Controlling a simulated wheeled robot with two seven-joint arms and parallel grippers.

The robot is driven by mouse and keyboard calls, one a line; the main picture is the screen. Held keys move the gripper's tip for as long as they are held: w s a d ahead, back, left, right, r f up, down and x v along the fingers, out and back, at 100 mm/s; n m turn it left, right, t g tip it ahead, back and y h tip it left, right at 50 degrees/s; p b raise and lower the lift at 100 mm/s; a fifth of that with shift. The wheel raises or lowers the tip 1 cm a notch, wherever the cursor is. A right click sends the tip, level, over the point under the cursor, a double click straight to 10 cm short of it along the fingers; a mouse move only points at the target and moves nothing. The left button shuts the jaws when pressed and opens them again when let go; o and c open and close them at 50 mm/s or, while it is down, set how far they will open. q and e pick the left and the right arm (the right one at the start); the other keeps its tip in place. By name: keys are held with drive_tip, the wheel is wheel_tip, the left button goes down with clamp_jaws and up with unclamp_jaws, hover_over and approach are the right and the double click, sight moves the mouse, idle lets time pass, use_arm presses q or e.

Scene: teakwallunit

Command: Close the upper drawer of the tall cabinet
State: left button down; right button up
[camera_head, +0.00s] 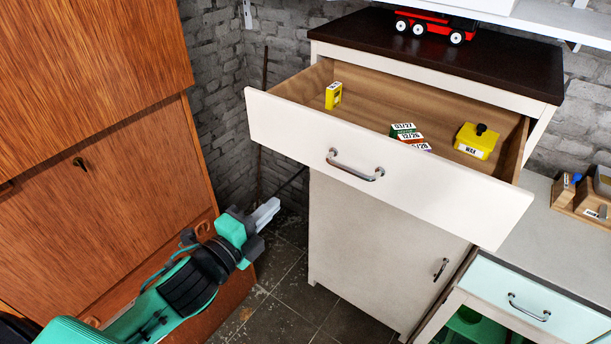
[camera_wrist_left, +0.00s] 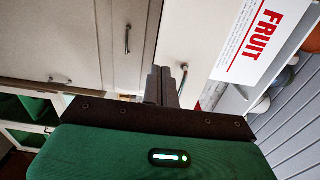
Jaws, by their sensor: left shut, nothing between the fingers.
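The tall cabinet (camera_head: 375,240) is white with a dark brown top (camera_head: 440,55). Its upper drawer (camera_head: 375,165) is pulled well out, with a white front and a curved metal handle (camera_head: 355,168). Inside it lie a small yellow box (camera_head: 333,95), labelled boxes (camera_head: 408,135) and a yellow block marked WAX (camera_head: 477,141). My left gripper (camera_head: 272,207) is shut and empty, left of the cabinet and below the drawer front's left end, apart from it in the picture. Its closed fingers (camera_wrist_left: 162,85) show in the left wrist view. My right gripper is out of view.
A wooden wall unit (camera_head: 90,160) stands on the left. A lower counter with a pale mint drawer (camera_head: 530,300) adjoins the cabinet on the right. A red toy truck (camera_head: 430,25) sits on the cabinet top. Dark floor tiles (camera_head: 285,290) show between wall unit and cabinet.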

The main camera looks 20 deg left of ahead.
sight(313, 167)
use_arm(q)
drive_tip(key=p+x, duration=0.5)
drive_tip(key=x, duration=0.6)
drive_tip(key=shift+w+d, duration=0.15)
drive_tip(key=shift+w, duration=0.35)
